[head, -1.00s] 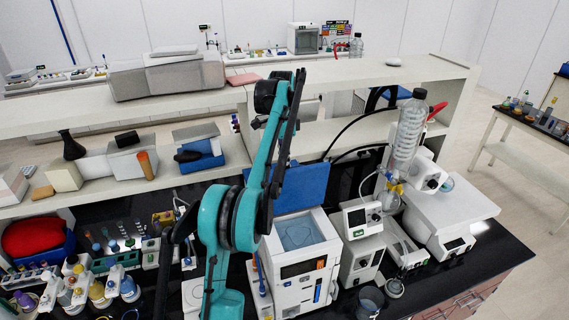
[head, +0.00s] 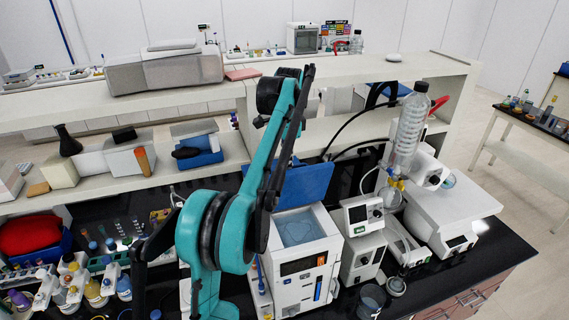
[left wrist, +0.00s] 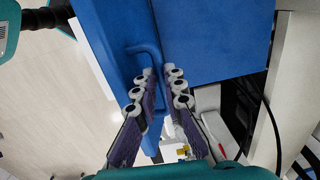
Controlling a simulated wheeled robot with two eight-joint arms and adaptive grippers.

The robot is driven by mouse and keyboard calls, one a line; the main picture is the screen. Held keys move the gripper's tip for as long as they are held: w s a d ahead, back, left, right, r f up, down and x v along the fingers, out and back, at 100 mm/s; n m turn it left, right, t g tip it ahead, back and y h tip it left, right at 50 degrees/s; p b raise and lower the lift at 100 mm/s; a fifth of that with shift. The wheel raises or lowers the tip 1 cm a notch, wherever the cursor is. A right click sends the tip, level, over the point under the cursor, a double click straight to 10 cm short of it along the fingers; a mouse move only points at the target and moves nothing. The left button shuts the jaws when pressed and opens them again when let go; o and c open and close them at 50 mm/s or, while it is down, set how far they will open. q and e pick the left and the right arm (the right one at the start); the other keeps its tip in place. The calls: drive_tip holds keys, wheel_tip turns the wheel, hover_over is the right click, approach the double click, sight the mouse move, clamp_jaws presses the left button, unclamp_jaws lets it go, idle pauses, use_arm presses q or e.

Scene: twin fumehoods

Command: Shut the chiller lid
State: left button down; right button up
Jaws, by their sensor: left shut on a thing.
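The chiller is a white box (head: 305,292) with a dark front display and a pale blue well (head: 298,230) open on top. Its blue lid (head: 312,185) stands raised at the back of the box, partly hidden by my teal arm. In the left wrist view the blue lid (left wrist: 215,40) fills the upper part, with a blue bar handle (left wrist: 143,48) on it. My left gripper (left wrist: 157,78) is shut on the handle, its padded fingers on either side of the bar. In the head view its fingers are hidden. My right gripper cannot be made out.
A white device with a display (head: 362,215) stands close to the chiller's right. A white shelf (head: 360,95) runs behind. Bottles and vials (head: 95,290) crowd the bench at left.

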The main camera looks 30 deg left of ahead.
use_arm(q)
drive_tip(key=s+d+f+t+y+b, duration=0.7)
drive_tip(key=s+d+f+b, duration=0.3)
drive_tip(key=d+b, duration=0.2)
drive_tip(key=shift+s+f+y+b, duration=0.2)
drive_tip(key=shift+y+b, duration=0.5)
drive_tip(key=shift+b, duration=0.2)
drive_tip(key=shift+d, duration=0.1)
drive_tip(key=c, duration=1.9)
unclamp_jaws()
drive_tip(key=v, duration=1.2)
